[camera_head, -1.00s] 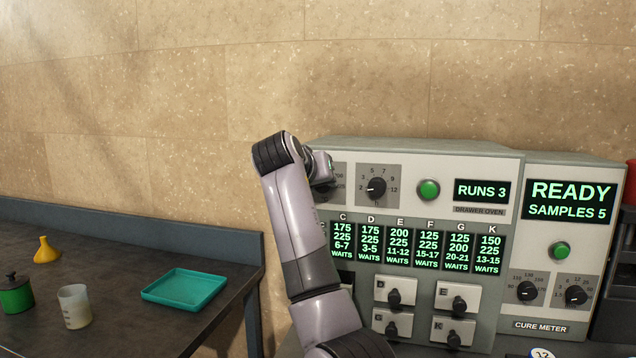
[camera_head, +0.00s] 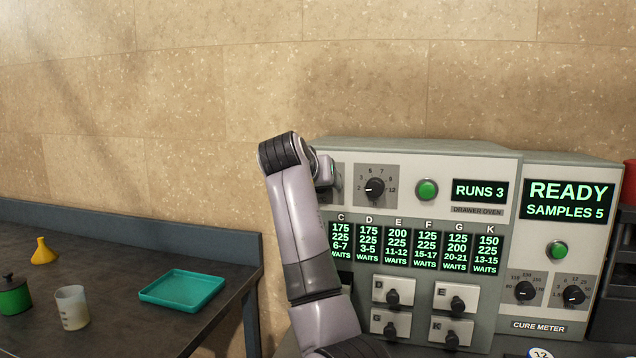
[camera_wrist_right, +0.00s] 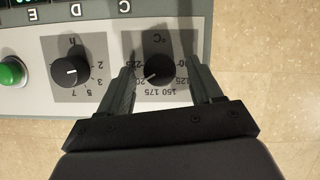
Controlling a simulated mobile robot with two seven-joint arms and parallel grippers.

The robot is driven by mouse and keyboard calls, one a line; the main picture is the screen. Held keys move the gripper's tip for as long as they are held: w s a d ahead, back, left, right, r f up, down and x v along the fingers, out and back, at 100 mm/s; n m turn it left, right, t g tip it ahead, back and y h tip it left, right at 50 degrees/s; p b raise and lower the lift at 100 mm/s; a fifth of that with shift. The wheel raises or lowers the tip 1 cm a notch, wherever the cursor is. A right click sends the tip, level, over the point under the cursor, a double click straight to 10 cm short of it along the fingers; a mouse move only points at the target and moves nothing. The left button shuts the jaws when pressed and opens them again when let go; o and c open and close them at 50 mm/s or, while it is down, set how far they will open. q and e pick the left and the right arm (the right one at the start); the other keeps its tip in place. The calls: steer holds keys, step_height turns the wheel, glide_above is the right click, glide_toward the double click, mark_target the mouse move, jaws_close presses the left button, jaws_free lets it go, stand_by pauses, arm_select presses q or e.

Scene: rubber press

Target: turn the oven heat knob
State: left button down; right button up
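The oven heat knob (camera_wrist_right: 160,70) is a black dial on a grey plate marked °C in the right wrist view, which shows the panel upside down. Its white pointer aims toward the lower left, near the 200 mark. My right gripper (camera_wrist_right: 162,76) is open, with one finger on each side of the knob and gaps showing between. In the head view my right arm covers most of the heat knob's plate at the left of the drawer oven (camera_head: 420,150). My left gripper is in neither view.
The timer knob (camera_head: 375,187) and a green button (camera_head: 427,190) sit right of the heat knob. A cure meter (camera_head: 540,326) stands at the right. The side table holds a teal tray (camera_head: 182,302), a beaker (camera_head: 72,307), a yellow funnel (camera_head: 43,252) and a green container (camera_head: 14,296).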

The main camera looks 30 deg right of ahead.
steer(key=b+v, duration=0.1)
steer(key=v, duration=0.6)
steer(key=shift+b, duration=0.4)
